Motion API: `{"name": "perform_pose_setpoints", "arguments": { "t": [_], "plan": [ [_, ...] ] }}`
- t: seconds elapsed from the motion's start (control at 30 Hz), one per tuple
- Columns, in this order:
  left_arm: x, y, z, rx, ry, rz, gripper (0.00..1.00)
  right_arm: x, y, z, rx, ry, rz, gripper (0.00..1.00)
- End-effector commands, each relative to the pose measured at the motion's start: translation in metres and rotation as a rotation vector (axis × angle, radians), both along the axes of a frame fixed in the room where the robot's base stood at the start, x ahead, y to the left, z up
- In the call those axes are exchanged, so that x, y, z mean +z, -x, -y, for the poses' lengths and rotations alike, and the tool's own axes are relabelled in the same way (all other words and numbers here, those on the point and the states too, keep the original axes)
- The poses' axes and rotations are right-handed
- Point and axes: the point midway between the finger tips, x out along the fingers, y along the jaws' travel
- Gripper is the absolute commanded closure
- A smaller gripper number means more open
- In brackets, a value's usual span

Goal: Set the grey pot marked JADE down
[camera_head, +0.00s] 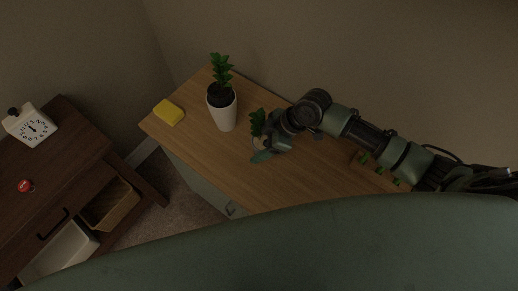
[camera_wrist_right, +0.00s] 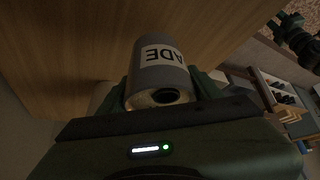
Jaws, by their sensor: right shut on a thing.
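The grey pot marked JADE (camera_wrist_right: 165,78) is between the fingers of my right gripper in the right wrist view; the letters ADE show upside down on its pale label. My right gripper (camera_head: 264,150) is shut on it above the wooden top (camera_head: 190,141). I cannot tell whether the pot touches the wood.
A white pot with a plant (camera_head: 226,115) stands just left of my right gripper. A yellow block (camera_head: 169,112) lies near the left corner. Small green bits (camera_head: 380,170) show beside my right arm.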

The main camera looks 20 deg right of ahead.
Motion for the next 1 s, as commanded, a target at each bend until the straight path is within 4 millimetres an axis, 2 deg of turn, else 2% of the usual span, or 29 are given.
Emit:
{"name": "perform_pose_setpoints", "arguments": {
  "t": [0.13,0.33,0.77,0.8,0.83,0.87,1.0],
  "plan": [
    [0.001,0.008,-0.001,0.000,-0.002,-0.012,0.64,-0.012,0.000,0.000,-0.001,-0.001,0.001,0.95],
    [0.004,0.011,-0.001,0.000,-0.002,-0.016,0.64,-0.037,-0.001,0.000,-0.001,-0.002,0.001,0.95],
    [0.000,0.011,-0.001,0.000,-0.003,-0.017,0.64,-0.045,-0.001,0.000,-0.001,0.000,0.002,0.95],
    [0.001,0.011,-0.001,0.000,-0.003,-0.017,0.64,-0.045,0.000,0.001,-0.001,0.000,0.001,0.24],
    [0.001,0.011,-0.001,0.000,-0.003,-0.017,0.64,-0.045,0.000,0.000,-0.001,0.000,0.001,0.16],
    [0.001,0.011,-0.001,0.000,-0.003,-0.017,0.64,-0.045,0.000,0.000,-0.001,0.000,0.001,0.14],
    [0.001,0.011,-0.001,0.000,-0.003,-0.017,0.64,-0.045,0.000,0.000,-0.001,0.000,0.001,0.14]
  ]
}}
